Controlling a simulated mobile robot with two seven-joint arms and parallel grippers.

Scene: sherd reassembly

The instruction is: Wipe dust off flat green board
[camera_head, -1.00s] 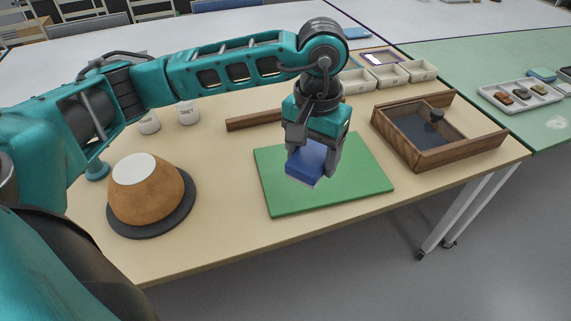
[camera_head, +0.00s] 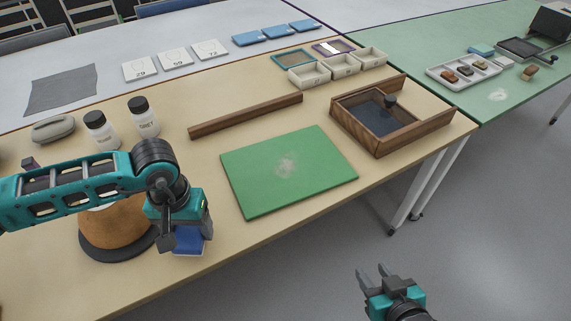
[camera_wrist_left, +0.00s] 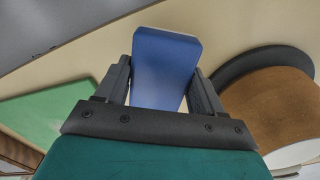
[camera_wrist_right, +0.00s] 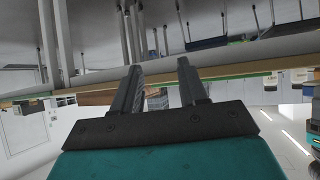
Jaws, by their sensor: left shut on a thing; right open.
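The flat green board (camera_head: 255,185) lies on the wooden-topped table, with a pale dust patch (camera_head: 285,168) near its middle. The board also shows at the left of the left wrist view (camera_wrist_left: 40,118). My left gripper (camera_head: 180,238) is shut on a blue block (camera_wrist_left: 163,70), which it holds left of the board, beside the brown pot. The blue block also shows below the gripper in the head view (camera_head: 190,245). My right gripper (camera_head: 374,275) is open and empty in front of the table, over the floor; its spread fingers show in the right wrist view (camera_wrist_right: 160,85).
A brown pot (camera_head: 110,232) on a dark round base stands by my left gripper. A wooden bar (camera_head: 245,116) lies behind the board, and a wooden tray (camera_head: 425,135) stands right of it. Two white jars (camera_head: 143,118) stand at the back left.

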